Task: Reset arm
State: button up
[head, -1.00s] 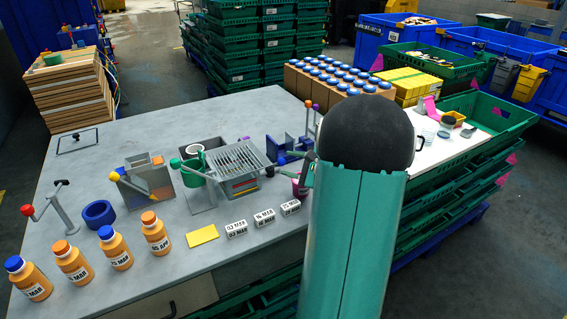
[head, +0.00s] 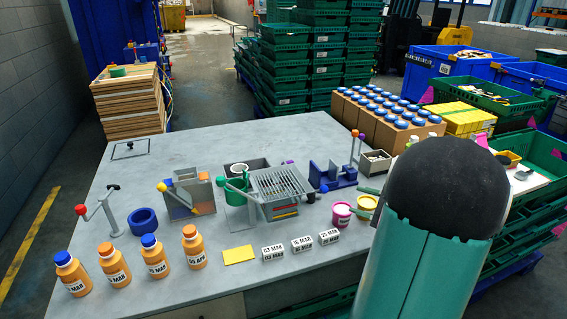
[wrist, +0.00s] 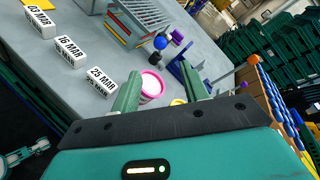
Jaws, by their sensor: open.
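My arm shows as a teal link with a dark rounded top at the right of the head view. My gripper (wrist: 160,96) shows in the wrist view as two green fingers spread apart, with nothing between them that I can see held. In the head view the gripper is mostly hidden behind my arm. Beyond the fingers, a pink-and-white tub (head: 341,213) stands on the grey table (head: 120,190), with a yellow tub (head: 367,203) beside it. The pink tub also shows in the wrist view (wrist: 152,86), apparently apart from the fingers.
Bottles (head: 153,256) with orange and blue caps line the front left. Date blocks (head: 302,244) and a yellow card (head: 238,255) lie at the front. A grated stand (head: 283,186) and blue fixture (head: 335,178) stand mid-table. Boxes of blue-lidded jars (head: 385,110) are behind. The left of the table has free room.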

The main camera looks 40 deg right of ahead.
jog(key=w+a+r+n+g+y, duration=0.15)
jog(key=a+n, duration=0.25)
jog(key=a, duration=0.5)
jog(key=w+a+r+n+g+y, duration=0.1)
jog(key=w+a+n+g+y, duration=0.15)
jog(key=a, duration=0.55)
jog(key=w+a+r+n+g+y, duration=0.1)
jog(key=a+n+g, duration=0.3)
jog(key=a, duration=0.5)
jog(key=s+a+r+n+h, duration=0.1)
jog(key=s+a+n+h, duration=0.2)
jog(key=s+a+n, duration=0.2)
jog(key=s+a+r+n+g+h, duration=0.1)
jog(key=s+a+n+h, duration=0.2)
jog(key=a+n, duration=0.7)
jog(key=shift+s+r, duration=0.35)
jog(key=shift+s, duration=0.8)
jog(key=shift+d, duration=0.1)
